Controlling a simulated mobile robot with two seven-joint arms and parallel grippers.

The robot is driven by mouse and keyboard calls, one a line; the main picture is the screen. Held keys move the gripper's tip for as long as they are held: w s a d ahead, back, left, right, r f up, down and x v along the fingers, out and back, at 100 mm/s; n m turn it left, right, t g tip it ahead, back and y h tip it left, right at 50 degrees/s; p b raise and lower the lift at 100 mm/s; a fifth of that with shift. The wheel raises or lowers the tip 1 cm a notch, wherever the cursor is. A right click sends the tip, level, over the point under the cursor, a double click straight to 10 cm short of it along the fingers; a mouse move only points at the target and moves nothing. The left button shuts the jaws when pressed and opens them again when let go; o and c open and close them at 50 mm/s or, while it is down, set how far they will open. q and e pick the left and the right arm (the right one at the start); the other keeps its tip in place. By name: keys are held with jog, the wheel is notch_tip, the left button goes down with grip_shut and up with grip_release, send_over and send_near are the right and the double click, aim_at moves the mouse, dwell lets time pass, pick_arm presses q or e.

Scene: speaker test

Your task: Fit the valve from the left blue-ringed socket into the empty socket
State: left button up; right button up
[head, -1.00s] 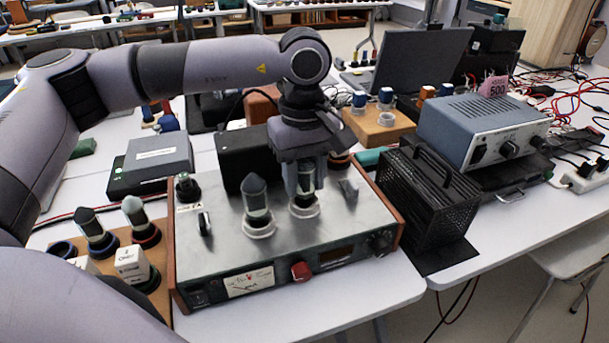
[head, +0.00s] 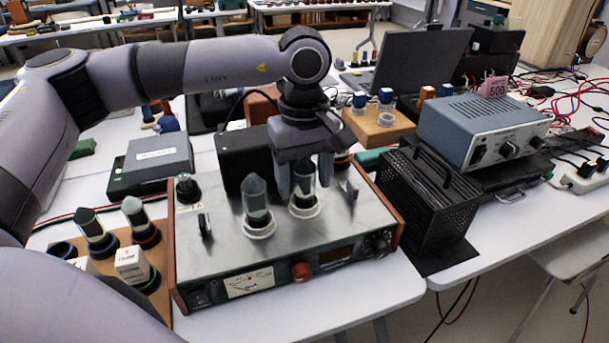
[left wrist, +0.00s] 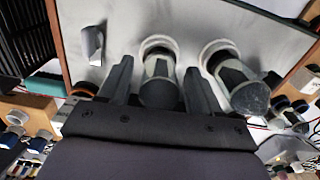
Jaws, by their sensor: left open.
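A steel-topped amplifier (head: 222,258) has two white-ringed sockets on its top. A clear valve with a dark grey tip (head: 303,187) stands upright in the right one. My left gripper (head: 304,180) is open, its fingers on both sides of this valve. In the left wrist view the valve (left wrist: 159,88) shows between the spread fingers. A second, similar valve (head: 256,198) stands in the left white-ringed socket. On the wooden board at left, a blue-ringed socket (head: 62,249) looks empty. Another valve (head: 95,230) stands in a blue-ringed socket beside it. My right gripper is not in view.
A red-ringed valve (head: 138,217) and white boxes (head: 131,263) are on the left board. A black box (head: 245,157) stands close behind the gripper. A metal switch (head: 351,188) is right of the valve. A black mesh cage (head: 440,195) stands further right.

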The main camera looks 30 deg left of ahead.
pick_arm(q)
notch_tip(320, 180, up, 12)
jog(key=shift+w+r+p, duration=0.1)
jog(key=shift+p, duration=0.3)
dwell(0.3)
